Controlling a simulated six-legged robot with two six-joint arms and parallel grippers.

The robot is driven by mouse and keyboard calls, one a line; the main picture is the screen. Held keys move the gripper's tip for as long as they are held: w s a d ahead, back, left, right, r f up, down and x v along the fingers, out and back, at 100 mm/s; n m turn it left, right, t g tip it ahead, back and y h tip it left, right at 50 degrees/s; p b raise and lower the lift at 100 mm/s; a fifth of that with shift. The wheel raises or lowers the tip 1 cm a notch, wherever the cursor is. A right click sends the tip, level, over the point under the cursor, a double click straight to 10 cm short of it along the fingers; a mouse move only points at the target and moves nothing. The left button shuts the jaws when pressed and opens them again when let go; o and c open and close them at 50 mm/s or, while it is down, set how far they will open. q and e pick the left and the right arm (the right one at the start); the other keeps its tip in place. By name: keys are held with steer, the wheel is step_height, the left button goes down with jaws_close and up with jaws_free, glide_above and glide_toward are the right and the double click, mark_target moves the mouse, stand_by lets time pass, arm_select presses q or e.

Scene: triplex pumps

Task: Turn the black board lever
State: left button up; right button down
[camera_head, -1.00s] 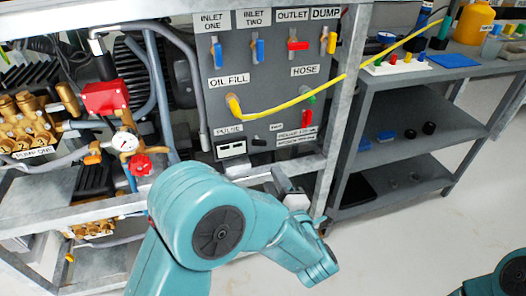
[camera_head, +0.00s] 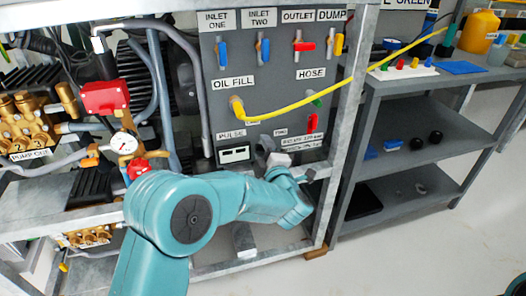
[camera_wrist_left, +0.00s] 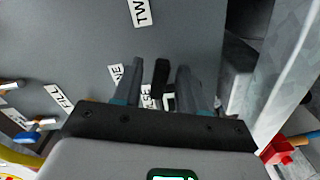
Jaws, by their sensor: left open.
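The black board lever (camera_wrist_left: 161,75) shows in the left wrist view as a short dark bar standing between the two fingers of my left gripper (camera_wrist_left: 160,66). The fingers are open, one on each side of it, and I see gaps between them and the lever. Contact is not clear. In the head view my left gripper (camera_head: 264,147) is at the lower part of the grey board (camera_head: 270,82), right of the PULSE display. It hides the lever there. My right gripper is not in view.
Blue, red and yellow levers line the board's top. A yellow hose (camera_head: 290,112) curves across it. A red lever (camera_head: 313,122) is to the right of my gripper. A metal frame post (camera_head: 345,125) and a grey shelf (camera_head: 420,122) stand right; pumps and a gauge (camera_head: 124,144) stand left.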

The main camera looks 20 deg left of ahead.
arm_select(q)
steer(key=shift+w+a, duration=0.15)
steer(key=shift+w, duration=0.05)
jaws_close()
